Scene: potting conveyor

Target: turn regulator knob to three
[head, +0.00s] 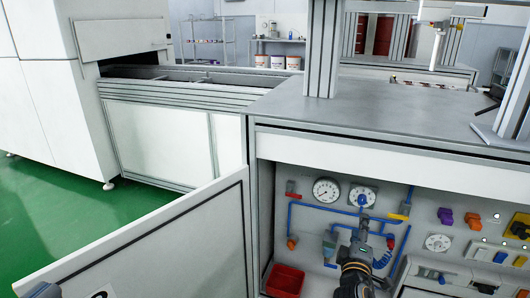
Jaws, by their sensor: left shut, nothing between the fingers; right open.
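A white square dial plate with a blue knob (362,200) sits on the cabinet's back panel, above blue pipes. It looks like the regulator knob, but its pointer and numbers are too small to read. A round pressure gauge (326,191) sits just left of it. My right gripper (358,246) reaches up from the bottom, below the knob and apart from it in the picture. It is open, though its fingers are dark and hard to make out. My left gripper is not in view; a grey arm part shows at the bottom left corner.
Purple and orange sockets (445,216) are at right. The bench top (420,100) overhangs above; an open white door (175,245) stands left.

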